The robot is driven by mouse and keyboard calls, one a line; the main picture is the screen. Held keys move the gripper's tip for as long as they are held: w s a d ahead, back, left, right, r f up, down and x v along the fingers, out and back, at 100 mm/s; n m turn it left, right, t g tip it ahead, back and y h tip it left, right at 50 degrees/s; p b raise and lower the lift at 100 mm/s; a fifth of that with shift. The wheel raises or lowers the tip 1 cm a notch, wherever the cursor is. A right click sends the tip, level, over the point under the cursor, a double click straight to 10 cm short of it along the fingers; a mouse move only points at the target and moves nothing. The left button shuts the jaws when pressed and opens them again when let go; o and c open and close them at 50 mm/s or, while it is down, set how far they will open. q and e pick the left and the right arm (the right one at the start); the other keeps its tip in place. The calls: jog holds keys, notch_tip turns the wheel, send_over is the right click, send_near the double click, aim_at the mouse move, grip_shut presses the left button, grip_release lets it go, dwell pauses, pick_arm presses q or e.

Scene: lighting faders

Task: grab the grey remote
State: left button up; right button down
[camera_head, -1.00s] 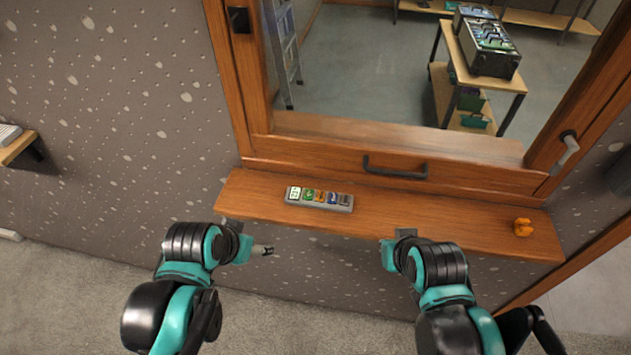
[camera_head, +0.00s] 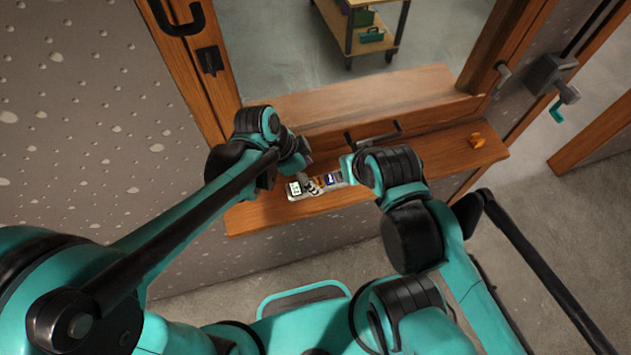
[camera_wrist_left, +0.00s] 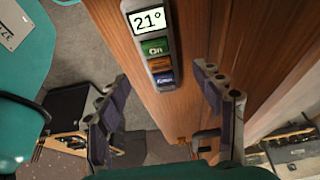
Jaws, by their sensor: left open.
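The grey remote (camera_head: 294,190) lies on the wooden ledge under the window, with a 21° display and coloured keys. My left gripper (camera_head: 312,184) is over it and hides part of it. In the left wrist view, the open fingers of the left gripper (camera_wrist_left: 168,88) stand on either side of the remote's lower keys; the remote (camera_wrist_left: 152,48) runs up between and beyond them. I see no contact. My right gripper (camera_head: 348,168) is close to the remote's right end; its fingers do not show clearly.
The wooden ledge (camera_head: 262,214) is narrow, with a drop to the floor in front. A dark handle (camera_head: 374,136) is on the window frame just behind. A small orange object (camera_head: 476,141) sits at the ledge's right end.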

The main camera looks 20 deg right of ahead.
aim_at(316, 182)
pick_arm(q)
jog(key=x, duration=0.4)
jog(key=shift+f+b, duration=0.3)
jog(key=shift+f, duration=0.1)
jog(key=shift+a, duration=0.1)
jog(key=shift+c, duration=0.3)
jog(key=c, duration=1.3)
jog(key=shift+r, duration=0.1)
